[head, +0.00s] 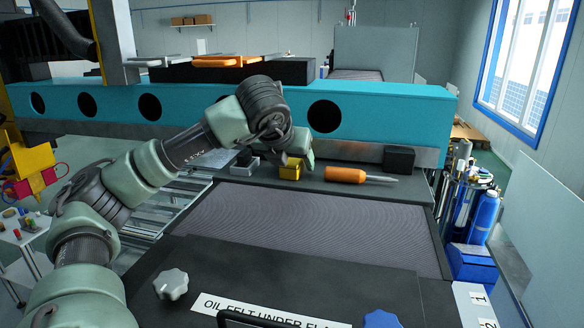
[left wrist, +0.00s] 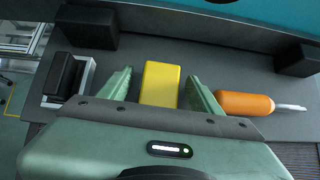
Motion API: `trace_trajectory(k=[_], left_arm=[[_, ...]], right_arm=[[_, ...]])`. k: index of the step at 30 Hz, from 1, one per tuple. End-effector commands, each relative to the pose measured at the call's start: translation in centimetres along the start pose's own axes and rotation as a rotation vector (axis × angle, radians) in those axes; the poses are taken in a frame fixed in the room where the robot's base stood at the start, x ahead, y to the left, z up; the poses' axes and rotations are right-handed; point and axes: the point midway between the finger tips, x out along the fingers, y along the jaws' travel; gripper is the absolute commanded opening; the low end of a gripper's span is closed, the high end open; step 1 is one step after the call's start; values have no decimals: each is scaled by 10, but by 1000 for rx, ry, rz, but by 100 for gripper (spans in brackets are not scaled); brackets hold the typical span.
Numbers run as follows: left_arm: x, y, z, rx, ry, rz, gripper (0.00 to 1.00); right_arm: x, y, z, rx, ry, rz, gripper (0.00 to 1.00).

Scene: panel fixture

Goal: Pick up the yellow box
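The yellow box (head: 290,170) sits on the dark ledge behind the mesh bed in the head view, partly hidden by my left gripper (head: 299,159). In the left wrist view the yellow box (left wrist: 160,84) lies between the two green fingers of the left gripper (left wrist: 160,82). The fingers are spread apart, with a gap showing on each side of the box. The near end of the box is hidden by the gripper body. My right gripper is not in view.
An orange-handled screwdriver (head: 346,175) lies right of the yellow box. A black block (head: 399,159) stands farther right. A small grey tray (head: 244,166) with a dark item is on the left. The teal beam (head: 385,112) runs behind the ledge.

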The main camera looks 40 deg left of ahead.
Motion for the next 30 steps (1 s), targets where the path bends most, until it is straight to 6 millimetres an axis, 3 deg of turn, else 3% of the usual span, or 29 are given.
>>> trace_trajectory(k=[1,6,20,28,30], left_arm=[[0,0,0,0,0,0,49],[0,0,0,0,0,0,1],[-10,-1,10,-1,-2,-2,0],[-51,-1,51,-1,-3,-3,0],[-62,-2,63,-2,-4,-4,0]], right_arm=[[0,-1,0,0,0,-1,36],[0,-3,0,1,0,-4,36],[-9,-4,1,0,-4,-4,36],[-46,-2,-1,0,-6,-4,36],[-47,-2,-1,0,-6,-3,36]])
